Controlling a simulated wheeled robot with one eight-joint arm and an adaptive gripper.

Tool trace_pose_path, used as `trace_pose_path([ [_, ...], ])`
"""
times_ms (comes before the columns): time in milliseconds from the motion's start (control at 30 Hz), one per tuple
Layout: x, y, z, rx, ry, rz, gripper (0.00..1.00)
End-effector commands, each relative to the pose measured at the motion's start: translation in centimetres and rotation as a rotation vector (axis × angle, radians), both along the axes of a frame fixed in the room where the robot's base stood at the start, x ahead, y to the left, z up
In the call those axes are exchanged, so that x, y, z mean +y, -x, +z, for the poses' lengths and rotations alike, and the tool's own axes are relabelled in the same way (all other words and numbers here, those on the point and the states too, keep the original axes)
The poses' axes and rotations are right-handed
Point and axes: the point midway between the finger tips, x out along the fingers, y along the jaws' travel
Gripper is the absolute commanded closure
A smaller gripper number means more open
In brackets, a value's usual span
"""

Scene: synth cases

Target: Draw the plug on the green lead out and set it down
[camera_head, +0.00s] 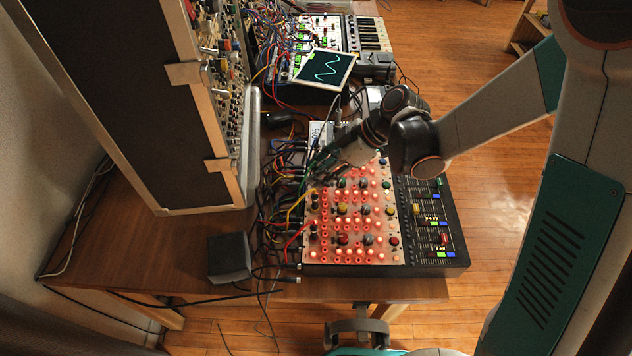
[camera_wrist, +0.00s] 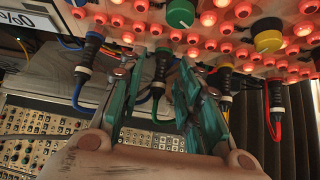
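The plug on the green lead (camera_wrist: 162,66) is a dark plug with a green band, seated in the panel of the red-lit synth module (camera_head: 350,225). In the wrist view it sits between the two teal fingers of my gripper (camera_wrist: 162,64), with a visible gap on each side. The fingers are apart and do not appear closed on it. The green lead (camera_wrist: 155,106) hangs down from the plug between the fingers. In the head view my gripper (camera_head: 322,162) is at the module's upper left edge, and my wrist hides much of that area.
Close by are a blue-lead plug (camera_wrist: 87,58) on the left, a yellow-lead plug (camera_wrist: 225,80) and a red-lead plug (camera_wrist: 274,95) on the right. Knobs crowd the panel. A small dark box (camera_head: 229,257) stands on the wooden table (camera_head: 190,235), which has bare room near it.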

Motion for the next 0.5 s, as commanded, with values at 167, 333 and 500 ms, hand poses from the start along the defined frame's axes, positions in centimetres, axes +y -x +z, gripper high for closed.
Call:
trace_pose_path([
  [167,-0.01,0.01,0.01,0.000,0.000,0.000,1.00],
  [333,-0.01,0.01,0.01,0.000,0.000,0.000,1.00],
  [500,-0.01,0.01,0.14,0.000,0.000,0.000,1.00],
])
